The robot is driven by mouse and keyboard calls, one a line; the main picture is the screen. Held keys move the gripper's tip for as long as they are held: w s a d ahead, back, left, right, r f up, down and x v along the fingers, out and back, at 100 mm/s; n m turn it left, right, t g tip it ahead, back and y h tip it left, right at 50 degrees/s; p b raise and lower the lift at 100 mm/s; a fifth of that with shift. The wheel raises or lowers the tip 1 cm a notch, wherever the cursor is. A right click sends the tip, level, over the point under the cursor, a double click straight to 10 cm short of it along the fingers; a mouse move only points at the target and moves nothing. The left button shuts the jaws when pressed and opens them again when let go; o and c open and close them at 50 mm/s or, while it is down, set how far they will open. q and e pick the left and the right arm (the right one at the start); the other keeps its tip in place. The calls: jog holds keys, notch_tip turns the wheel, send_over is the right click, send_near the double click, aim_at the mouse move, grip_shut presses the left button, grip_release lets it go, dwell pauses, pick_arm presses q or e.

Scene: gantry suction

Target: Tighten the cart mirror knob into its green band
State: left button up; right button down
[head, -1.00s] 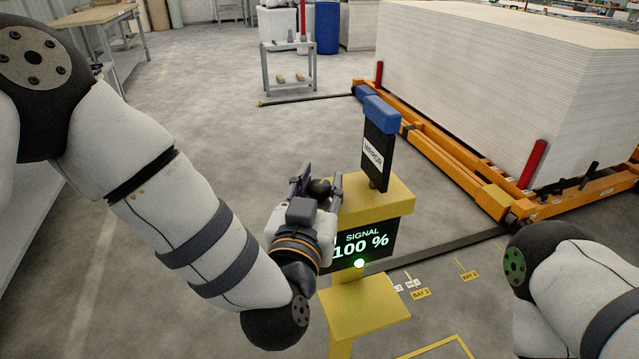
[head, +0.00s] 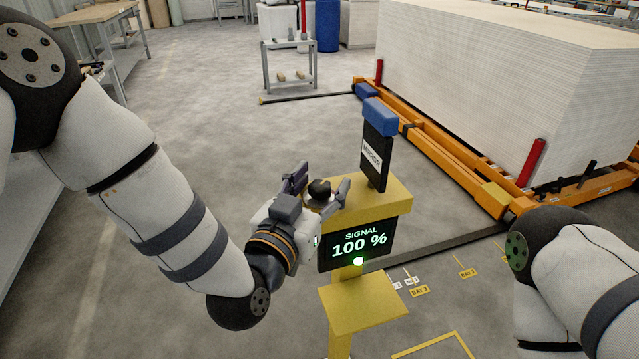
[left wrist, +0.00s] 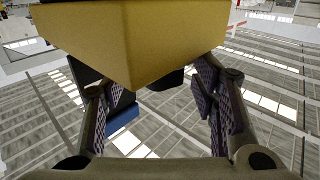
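The black round knob (head: 319,188) is at the left side of the yellow cart head (head: 376,203). My left gripper (head: 320,180) is open, its fingers on either side of the knob with visible gaps. The black mirror panel (head: 377,152) with a blue cap stands upright on the head. The screen (head: 358,242) reads SIGNAL 100 % in green, with a lit lamp below it. In the left wrist view the open fingers (left wrist: 163,108) stand apart under the yellow head (left wrist: 140,45); a dark piece shows below it, not clearly the knob. My right gripper is out of view.
A large pale sheet stack (head: 500,75) rests on an orange frame (head: 440,150) at right. A yellow plate (head: 363,305) sticks out low on the cart. A small grey rack (head: 288,63) stands behind. The floor between is mostly clear.

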pick_arm(q)
jog(key=v, duration=1.2)
jog(key=shift+s+f, duration=0.1)
